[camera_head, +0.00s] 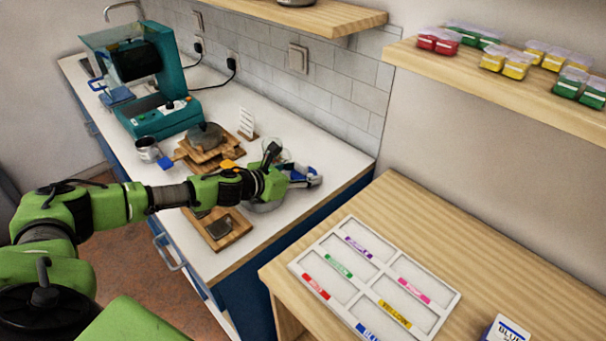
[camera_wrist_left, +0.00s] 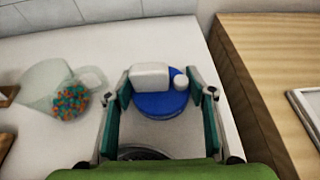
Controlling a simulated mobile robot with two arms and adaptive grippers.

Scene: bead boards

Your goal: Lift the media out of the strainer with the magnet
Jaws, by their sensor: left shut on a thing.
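My left gripper (camera_head: 284,176) is over the white counter near its right end. In the left wrist view its two teal fingers (camera_wrist_left: 160,84) are shut on the magnet (camera_wrist_left: 152,78), a blue round piece with a white block on top. The magnet's blue and white also show at the gripper in the head view (camera_head: 305,174). Below it is a pale grey round vessel (camera_head: 265,206), mostly hidden by the gripper. A dark, mesh-like patch (camera_wrist_left: 140,154) at the bottom of the wrist view may be the strainer; any media in it cannot be made out. My right gripper is not in view.
Wooden boards (camera_head: 220,229), a metal cup (camera_head: 147,149) and a teal machine (camera_head: 150,85) stand along the counter. A wooden table with a labelled white tray (camera_head: 452,297) is at right.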

